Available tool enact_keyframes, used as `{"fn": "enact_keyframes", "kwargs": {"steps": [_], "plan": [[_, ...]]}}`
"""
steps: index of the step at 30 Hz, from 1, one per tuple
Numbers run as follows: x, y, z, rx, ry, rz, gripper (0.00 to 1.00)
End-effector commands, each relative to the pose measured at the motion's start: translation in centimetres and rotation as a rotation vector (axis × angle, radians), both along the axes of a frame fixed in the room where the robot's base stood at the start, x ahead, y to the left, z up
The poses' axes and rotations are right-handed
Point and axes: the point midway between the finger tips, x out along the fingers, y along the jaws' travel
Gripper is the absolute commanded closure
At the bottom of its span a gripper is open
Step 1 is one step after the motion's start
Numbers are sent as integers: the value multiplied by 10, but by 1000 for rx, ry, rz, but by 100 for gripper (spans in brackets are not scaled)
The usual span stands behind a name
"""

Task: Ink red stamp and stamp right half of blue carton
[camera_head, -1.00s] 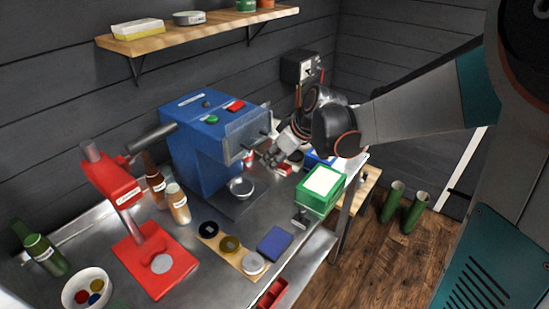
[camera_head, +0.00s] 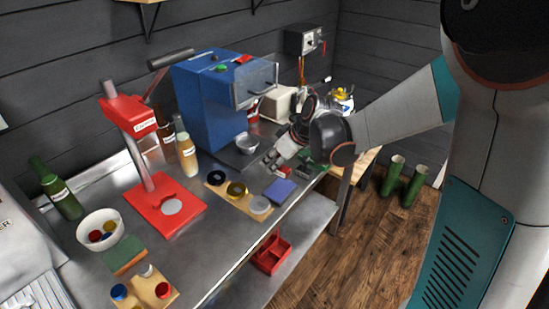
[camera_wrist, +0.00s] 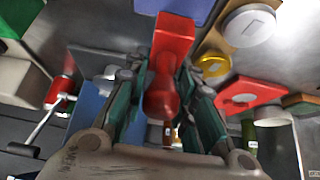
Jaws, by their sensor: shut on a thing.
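My gripper (camera_head: 276,161) is low over the steel bench, right of the blue machine. In the wrist view my gripper (camera_wrist: 164,75) is shut on the red stamp (camera_wrist: 172,38), its rounded handle between the fingers and its square block pointing away from the palm. A little red of the stamp (camera_head: 284,170) also shows in the head view. A flat blue-purple block (camera_head: 279,190) lies on the bench just in front of the gripper; it also shows beyond the stamp in the wrist view (camera_wrist: 186,8). I cannot tell whether stamp and block touch.
A wooden board (camera_head: 236,203) with round lids lies left of the blue block. The blue machine (camera_head: 208,105) and red press (camera_head: 150,165) stand behind and left. A red tray (camera_head: 272,254) sits below the bench edge.

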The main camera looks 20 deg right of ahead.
Motion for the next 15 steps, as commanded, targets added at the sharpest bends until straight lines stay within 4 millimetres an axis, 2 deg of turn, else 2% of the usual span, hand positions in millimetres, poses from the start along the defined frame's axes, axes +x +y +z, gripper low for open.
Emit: {"fn": "enact_keyframes", "kwargs": {"steps": [15], "plan": [[0, 0, -48, 0, 0, 0, 91]]}}
